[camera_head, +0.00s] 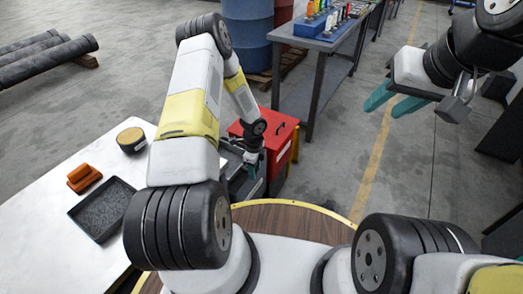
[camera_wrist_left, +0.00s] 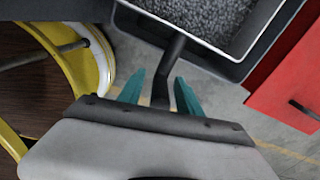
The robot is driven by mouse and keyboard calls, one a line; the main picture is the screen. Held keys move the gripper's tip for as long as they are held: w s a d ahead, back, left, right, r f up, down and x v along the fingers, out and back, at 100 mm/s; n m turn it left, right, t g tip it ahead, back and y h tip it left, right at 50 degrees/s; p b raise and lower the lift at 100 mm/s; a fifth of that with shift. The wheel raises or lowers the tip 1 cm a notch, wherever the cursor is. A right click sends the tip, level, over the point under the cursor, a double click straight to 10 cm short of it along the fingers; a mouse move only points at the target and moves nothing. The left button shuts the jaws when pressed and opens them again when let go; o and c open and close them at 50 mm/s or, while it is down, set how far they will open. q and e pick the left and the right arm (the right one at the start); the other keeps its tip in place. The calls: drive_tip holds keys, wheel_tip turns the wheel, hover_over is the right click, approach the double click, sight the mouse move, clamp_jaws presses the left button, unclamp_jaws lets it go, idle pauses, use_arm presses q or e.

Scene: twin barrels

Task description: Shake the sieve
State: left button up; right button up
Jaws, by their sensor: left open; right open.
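The sieve (camera_wrist_left: 197,40) shows in the left wrist view at the top: a pale-rimmed square frame with grey granules in it and a dark handle (camera_wrist_left: 172,65) toward me. My left gripper (camera_wrist_left: 160,90) is open, its teal fingers on either side of the handle with gaps between. In the head view my left gripper (camera_head: 252,168) reaches down beside the table; my arm hides most of the sieve there. My right gripper (camera_head: 396,100) is open and empty, raised at the upper right.
A dark tray of grey grit (camera_head: 88,232), an orange block (camera_head: 84,178) and a yellow-topped round item (camera_head: 131,138) are on the white table (camera_head: 45,215). A red cabinet (camera_head: 275,140) stands right of my left gripper. A workbench (camera_head: 320,45) and blue barrel (camera_head: 245,30) stand behind.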

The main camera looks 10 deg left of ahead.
use_arm(q)
drive_tip(key=shift+f, duration=0.3)
clamp_jaws()
idle(1.3)
